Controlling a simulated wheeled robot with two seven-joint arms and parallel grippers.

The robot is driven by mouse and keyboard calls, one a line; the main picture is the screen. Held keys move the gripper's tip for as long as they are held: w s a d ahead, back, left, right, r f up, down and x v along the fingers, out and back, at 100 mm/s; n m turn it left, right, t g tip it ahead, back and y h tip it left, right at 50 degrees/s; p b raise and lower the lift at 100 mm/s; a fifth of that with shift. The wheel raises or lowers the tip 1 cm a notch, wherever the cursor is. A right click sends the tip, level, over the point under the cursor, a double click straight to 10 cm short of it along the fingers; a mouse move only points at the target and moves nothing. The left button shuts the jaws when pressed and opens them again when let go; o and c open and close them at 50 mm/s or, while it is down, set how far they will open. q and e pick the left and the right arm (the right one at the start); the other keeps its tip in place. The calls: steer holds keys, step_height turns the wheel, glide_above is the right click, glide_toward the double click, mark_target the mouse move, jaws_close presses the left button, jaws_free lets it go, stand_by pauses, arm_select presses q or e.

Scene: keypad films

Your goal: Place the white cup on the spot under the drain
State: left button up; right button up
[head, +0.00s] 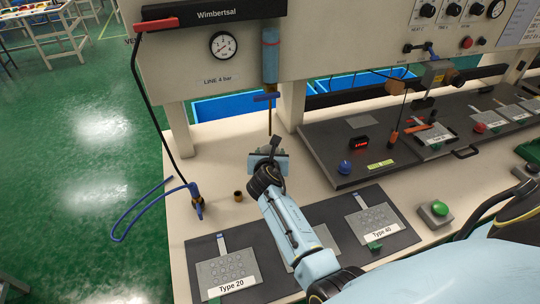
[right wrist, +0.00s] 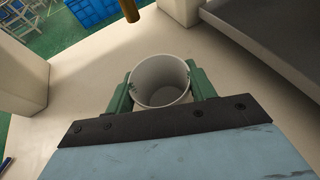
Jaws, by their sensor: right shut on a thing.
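The white cup (right wrist: 161,72) is in the right wrist view, upright with its open mouth towards the camera. The green fingers of my right gripper (right wrist: 160,92) are shut on it from both sides. In the head view my right gripper (head: 267,158) is on the bench near the drain, and the cup is hidden behind it. The drain is a thin brown pipe (head: 270,120) with a blue valve handle, below a blue cylinder. Its end (right wrist: 132,10) shows beyond the cup in the right wrist view. I cannot tell whether the cup touches the bench. My left gripper is not in view.
A blue hose tool (head: 197,205) and a small brown cup-like part (head: 238,196) are left of my arm. A dark mat (head: 205,250) with keypads lies in front. A dark raised panel (head: 325,160) is on the right. Panel legs stand behind.

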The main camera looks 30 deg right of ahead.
steer(key=shift+r, duration=0.1)
steer(key=o, duration=1)
steer(key=shift+f, duration=0.2)
steer(key=shift+c, duration=0.2)
steer(key=shift+r, duration=0.25)
steer(key=p+v, duration=0.2)
steer(key=v, duration=1)
steer(key=shift+p, duration=0.35)
steer(key=shift+a+f, duration=0.1)
